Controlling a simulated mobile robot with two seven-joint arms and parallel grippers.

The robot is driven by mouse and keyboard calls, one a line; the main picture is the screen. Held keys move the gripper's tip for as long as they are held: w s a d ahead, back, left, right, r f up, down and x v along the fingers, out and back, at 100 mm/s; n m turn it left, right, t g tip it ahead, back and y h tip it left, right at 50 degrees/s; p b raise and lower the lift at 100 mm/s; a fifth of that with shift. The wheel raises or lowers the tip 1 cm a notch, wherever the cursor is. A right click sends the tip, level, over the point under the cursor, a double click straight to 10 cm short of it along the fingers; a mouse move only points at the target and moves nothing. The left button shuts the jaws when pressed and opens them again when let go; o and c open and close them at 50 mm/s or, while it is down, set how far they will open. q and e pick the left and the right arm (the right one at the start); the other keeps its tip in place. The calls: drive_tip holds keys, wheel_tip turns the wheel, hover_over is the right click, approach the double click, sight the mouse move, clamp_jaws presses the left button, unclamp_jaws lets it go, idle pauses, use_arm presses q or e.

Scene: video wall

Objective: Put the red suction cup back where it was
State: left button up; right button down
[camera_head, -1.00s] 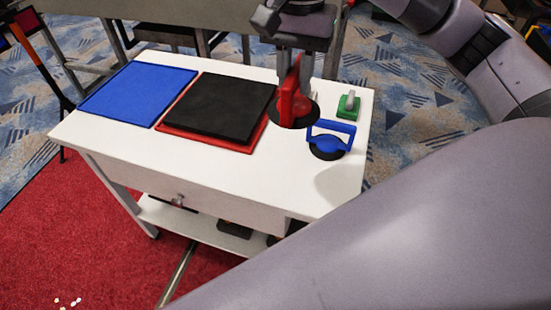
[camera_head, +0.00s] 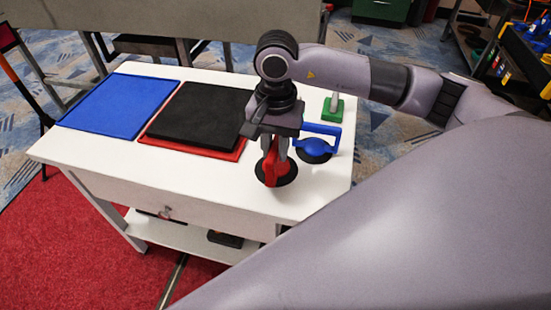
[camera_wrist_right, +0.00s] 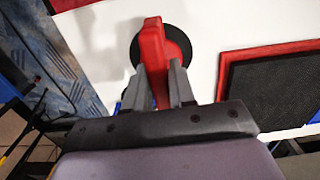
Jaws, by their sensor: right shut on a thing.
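The red suction cup (camera_head: 270,170) with its black round pad is at the front right of the white table top, left of and in front of the blue suction cup (camera_head: 316,147). My right gripper (camera_head: 277,152) comes down over it and is shut on its red handle. In the right wrist view the red handle (camera_wrist_right: 152,45) sits between the two fingers (camera_wrist_right: 160,88), with the black pad beyond it. Whether the pad touches the table I cannot tell. My left gripper is not in view.
The white table (camera_head: 215,190) also carries a blue panel (camera_head: 118,104) and a black panel (camera_head: 200,115) on a red panel (camera_head: 165,142). A green object (camera_head: 333,108) stands at the back right. The front strip of the table top is clear.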

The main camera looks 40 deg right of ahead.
drive_tip(key=shift+f, duration=2.05)
drive_tip(key=shift+f, duration=0.25)
drive_tip(key=c, duration=0.9)
unclamp_jaws()
drive_tip(key=shift+c, duration=0.2)
drive_tip(key=shift+r, duration=0.15)
drive_tip(key=shift+r, duration=0.15)
wheel_tip(320, 180, up, 12)
drive_tip(key=shift+d+f, duration=0.1)
